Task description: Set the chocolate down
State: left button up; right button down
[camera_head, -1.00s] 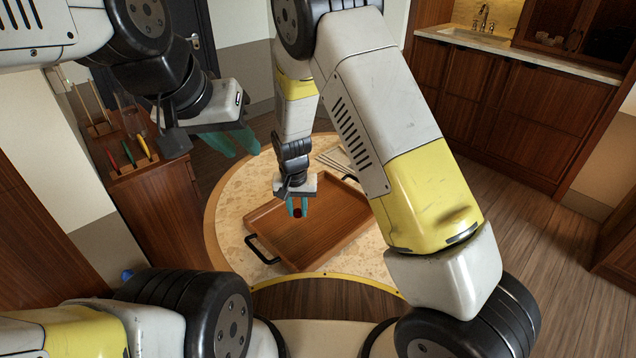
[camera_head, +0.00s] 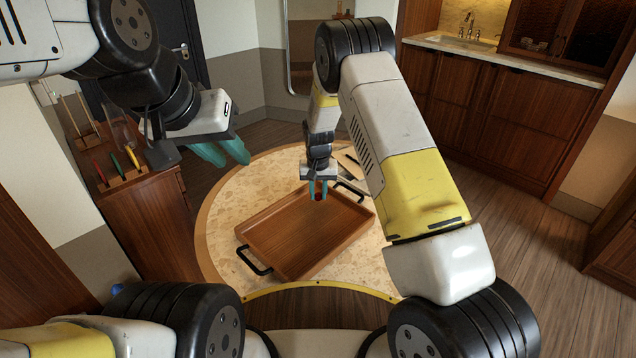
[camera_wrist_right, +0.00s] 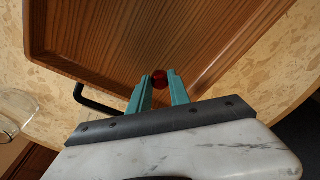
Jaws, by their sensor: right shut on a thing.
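The chocolate (camera_head: 318,197) is a small dark red ball. My right gripper (camera_head: 319,188) is shut on it and holds it at the far side of the wooden tray (camera_head: 300,237). In the right wrist view the chocolate (camera_wrist_right: 160,79) sits between the teal fingertips (camera_wrist_right: 160,84), in front of the tray (camera_wrist_right: 110,40) near its rim. I cannot tell its height above the tray. The tray lies on a round stone-topped table (camera_head: 222,215) and looks empty. My left gripper (camera_head: 224,153) is open and empty, left of the table, with its teal fingers apart.
The tray has black handles, one at its near left (camera_head: 252,262). A pale flat item (camera_head: 346,165) lies behind the tray, partly hidden by my right arm. A wooden cabinet (camera_head: 140,215) with coloured items on top stands at left. A sink counter (camera_head: 500,57) is at back right.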

jog(key=shift+f, duration=1.25)
jog(key=shift+f, duration=0.15)
jog(key=c, duration=1.2)
grip_release()
